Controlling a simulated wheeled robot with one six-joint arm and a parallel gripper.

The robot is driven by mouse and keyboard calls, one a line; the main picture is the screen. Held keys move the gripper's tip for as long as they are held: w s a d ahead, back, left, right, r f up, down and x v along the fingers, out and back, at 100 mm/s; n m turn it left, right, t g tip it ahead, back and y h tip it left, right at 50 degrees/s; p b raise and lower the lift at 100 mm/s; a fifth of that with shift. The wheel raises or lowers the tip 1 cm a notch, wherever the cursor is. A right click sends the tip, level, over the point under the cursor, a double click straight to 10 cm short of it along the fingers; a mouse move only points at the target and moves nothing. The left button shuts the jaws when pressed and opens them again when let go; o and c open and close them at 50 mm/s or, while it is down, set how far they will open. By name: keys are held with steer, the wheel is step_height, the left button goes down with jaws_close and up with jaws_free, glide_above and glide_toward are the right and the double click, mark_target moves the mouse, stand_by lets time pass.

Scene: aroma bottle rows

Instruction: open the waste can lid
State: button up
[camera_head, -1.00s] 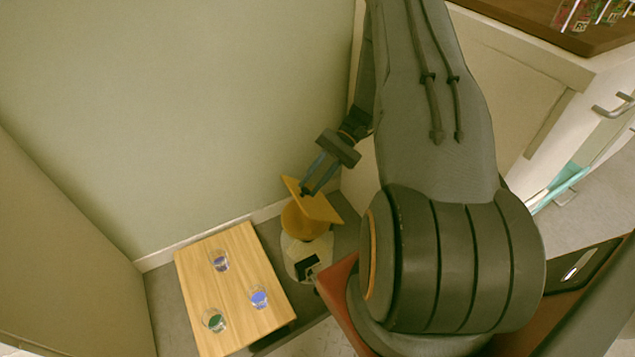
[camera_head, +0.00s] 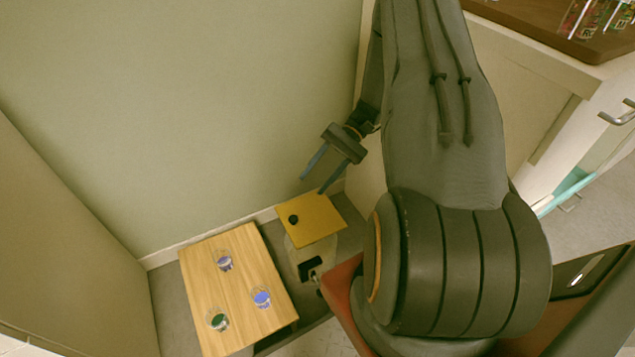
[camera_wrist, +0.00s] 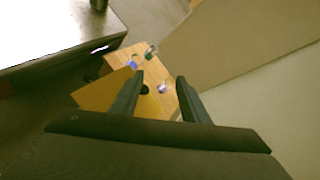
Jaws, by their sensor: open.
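The waste can (camera_head: 297,258) is a pale can with a dark opening low on its front, standing beside the small wooden table. Its square yellow lid (camera_head: 318,222) lies roughly flat across the top, with a round black knob (camera_head: 293,219) near its left side. The lid (camera_wrist: 98,95) also shows in the wrist view, partly behind a finger. My gripper (camera_head: 312,186) is open and empty above the lid's back edge, apart from the knob. In the wrist view, its fingers (camera_wrist: 160,75) are spread, with the knob (camera_wrist: 144,90) beyond and beside the left finger.
The low wooden table (camera_head: 232,290) left of the can holds a cup with purple content (camera_head: 224,261), one with blue (camera_head: 261,298) and one with green (camera_head: 218,319). A wall (camera_head: 180,110) stands close behind. A cabinet (camera_head: 520,90) is at the right.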

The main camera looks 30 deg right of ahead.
step_height(320, 180, up, 7)
steer(key=p, duration=0.1)
steer(key=shift+r, duration=0.15)
stand_by(0.4)
